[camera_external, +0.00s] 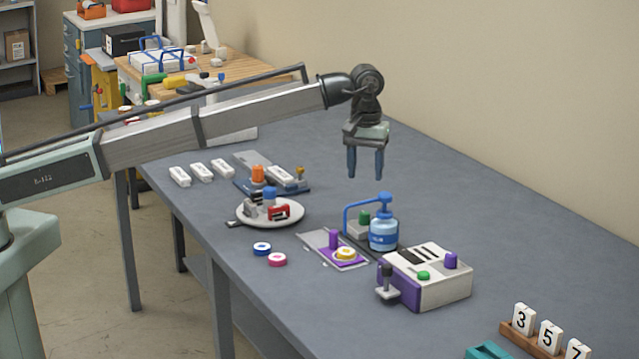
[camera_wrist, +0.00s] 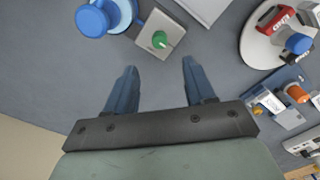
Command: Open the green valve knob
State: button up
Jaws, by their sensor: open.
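My gripper (camera_external: 365,176) is open and empty, pointing down, and hangs above the table over the knob's area without touching anything. It also shows in the wrist view (camera_wrist: 158,66) with its two blue fingers spread apart. A second green knob or button (camera_external: 424,275) is on a white and purple box.
A blue pump bottle (camera_external: 384,236) stands close beside the grey block. The white and purple box (camera_external: 440,281) is nearer the camera. A white plate (camera_external: 293,211) with small items is to the left. The table's right rear is clear.

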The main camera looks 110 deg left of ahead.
aim_at(364, 213)
notch_tip(364, 213, down, 10)
jog(key=shift+f, duration=0.2)
dwell(0.4)
grip_shut()
dwell(0.4)
